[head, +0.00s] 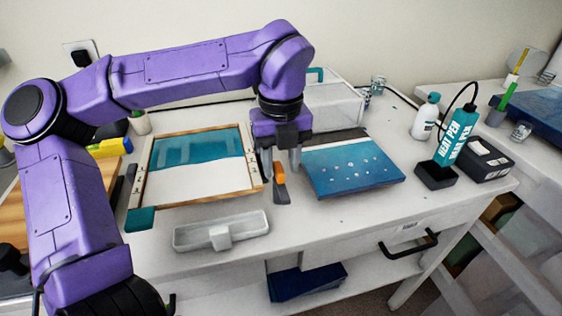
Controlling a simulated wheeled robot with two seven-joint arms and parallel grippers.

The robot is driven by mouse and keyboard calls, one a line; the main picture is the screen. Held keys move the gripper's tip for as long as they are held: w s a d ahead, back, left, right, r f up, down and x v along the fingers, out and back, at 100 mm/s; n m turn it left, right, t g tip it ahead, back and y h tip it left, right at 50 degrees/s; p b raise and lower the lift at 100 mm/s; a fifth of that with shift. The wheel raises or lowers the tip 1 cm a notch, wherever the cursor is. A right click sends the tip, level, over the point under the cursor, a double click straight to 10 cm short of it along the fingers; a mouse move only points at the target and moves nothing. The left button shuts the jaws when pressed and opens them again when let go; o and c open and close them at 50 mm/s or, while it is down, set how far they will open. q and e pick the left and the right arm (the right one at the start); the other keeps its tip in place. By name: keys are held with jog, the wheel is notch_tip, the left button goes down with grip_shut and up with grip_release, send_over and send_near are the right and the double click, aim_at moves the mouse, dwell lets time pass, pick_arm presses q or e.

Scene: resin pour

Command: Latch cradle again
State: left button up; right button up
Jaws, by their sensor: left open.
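The cradle (196,201) looks like a wooden-framed tray, left of centre on the white table. It holds a panel (195,178) that is teal at the back and white at the front. A small lever with an orange grip (279,174) and a dark grey base stands by the cradle's right edge; it looks like the latch. My left gripper (281,168) points down over this lever, with its fingers apart on either side of the orange grip. I cannot tell whether they touch it. My right gripper is not in view.
A blue panel with pale dots (352,173) lies right of the lever. A pale grey tray (222,232) sits in front of the cradle. A clear bin (335,105) is behind.

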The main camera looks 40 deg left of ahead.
pick_arm(q)
jog(key=shift+s, duration=0.5)
jog(key=shift+w, duration=0.2)
grip_shut()
jog(key=m+p, duration=0.1)
jog(key=m, duration=0.1)
jog(key=m+p, duration=0.3)
jog(key=p, duration=0.1)
jog(key=shift+r+m, duration=0.25)
jog(key=shift+m, duration=0.15)
jog(key=m+p, duration=0.9)
jog(key=p, duration=0.2)
jog(key=shift+m, duration=0.4)
jog(key=shift+f+m+p, duration=0.2)
jog(key=shift+m+p, duration=1.1)
jog(key=shift+p, duration=0.45)
jog(key=shift+w, duration=0.1)
grip_release()
